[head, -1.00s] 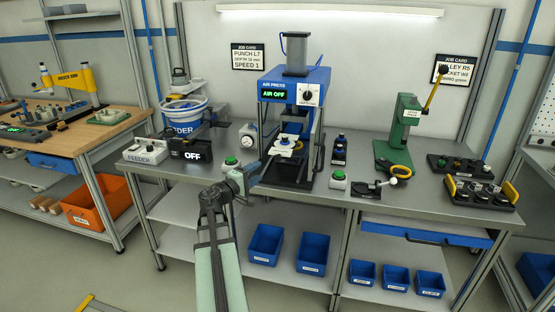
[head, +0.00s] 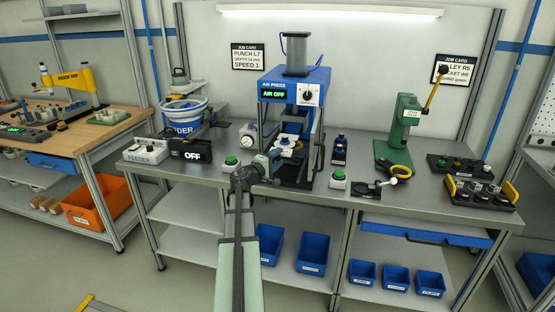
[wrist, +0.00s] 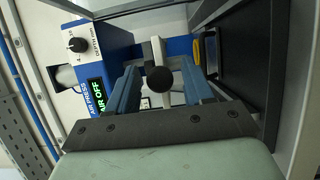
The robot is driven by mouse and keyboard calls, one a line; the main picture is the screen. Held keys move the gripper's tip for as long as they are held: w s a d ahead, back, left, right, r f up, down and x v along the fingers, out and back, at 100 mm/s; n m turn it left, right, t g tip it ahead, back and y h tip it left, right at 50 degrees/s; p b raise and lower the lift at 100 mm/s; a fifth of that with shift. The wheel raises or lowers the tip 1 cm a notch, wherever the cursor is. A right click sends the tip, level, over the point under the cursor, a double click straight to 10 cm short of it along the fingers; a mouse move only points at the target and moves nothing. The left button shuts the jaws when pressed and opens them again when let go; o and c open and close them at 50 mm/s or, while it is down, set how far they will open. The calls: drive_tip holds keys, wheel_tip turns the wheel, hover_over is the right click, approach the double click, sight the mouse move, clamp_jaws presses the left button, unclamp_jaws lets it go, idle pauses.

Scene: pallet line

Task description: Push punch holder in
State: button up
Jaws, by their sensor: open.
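The blue air press (head: 294,88) stands at the middle of the bench, its green display reading AIR OFF. My gripper (head: 277,158) is in front of the press's lower opening. In the wrist view the two blue-grey fingers (wrist: 158,88) are open and apart. A round black knob (wrist: 160,87) shows between them, in front of a light grey bracket (wrist: 156,52). This is probably the punch holder's handle; I cannot tell whether the fingers touch it or how far in the holder sits. In the head view a white piece (head: 287,141) shows inside the press, partly hidden.
A green-button box (head: 231,164) stands left of the press and another (head: 338,180) right of it. A dial gauge (head: 247,136) is close on the left, a dark bottle (head: 339,151) on the right. The press's side posts flank the opening.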

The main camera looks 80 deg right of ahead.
drive_tip(key=shift+s+d, duration=0.15)
drive_tip(key=shift+d, duration=0.15)
clamp_jaws()
idle(0.4)
